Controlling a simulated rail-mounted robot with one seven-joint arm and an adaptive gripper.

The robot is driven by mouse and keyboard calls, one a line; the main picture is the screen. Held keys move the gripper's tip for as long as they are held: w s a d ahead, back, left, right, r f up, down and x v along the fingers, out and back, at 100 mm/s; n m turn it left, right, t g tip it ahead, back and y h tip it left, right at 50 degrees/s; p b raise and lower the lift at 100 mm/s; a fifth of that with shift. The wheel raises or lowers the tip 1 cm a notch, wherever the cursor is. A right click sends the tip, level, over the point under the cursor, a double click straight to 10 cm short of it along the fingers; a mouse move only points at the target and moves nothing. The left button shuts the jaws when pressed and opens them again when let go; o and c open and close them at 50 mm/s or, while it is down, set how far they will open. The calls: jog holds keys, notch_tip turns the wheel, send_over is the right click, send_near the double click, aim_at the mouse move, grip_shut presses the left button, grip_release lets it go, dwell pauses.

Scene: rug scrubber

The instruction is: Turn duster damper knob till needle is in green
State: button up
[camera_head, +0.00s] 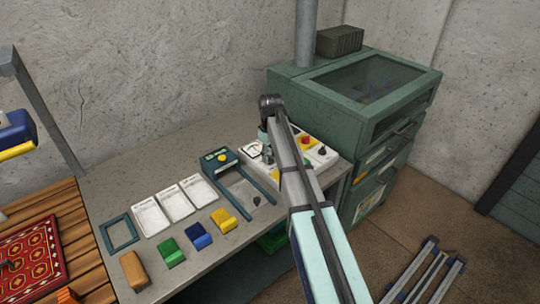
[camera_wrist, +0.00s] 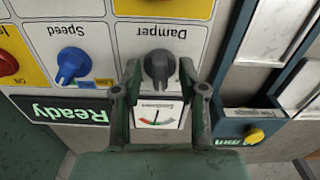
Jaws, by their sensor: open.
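The dark grey damper knob (camera_wrist: 158,68) sits on a white panel marked "Damper", which appears upside down in the wrist view. My gripper (camera_wrist: 159,72) is open, with one finger on each side of the knob. I cannot tell whether the fingers touch it. The gauge (camera_wrist: 158,114) shows between the fingers, with a coloured arc that includes red and green. The needle is too small to place surely against the green. In the head view, my gripper (camera_head: 265,142) is over the control panel (camera_head: 322,152), and my arm hides part of it.
A blue speed knob (camera_wrist: 71,66) and a lit "Ready" sign (camera_wrist: 62,109) are beside the damper knob. A dark teal frame with a yellow knob (camera_wrist: 255,135) is on the other side.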

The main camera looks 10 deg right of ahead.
aim_at(270, 157)
notch_tip(270, 157, up, 12)
dwell(0.6)
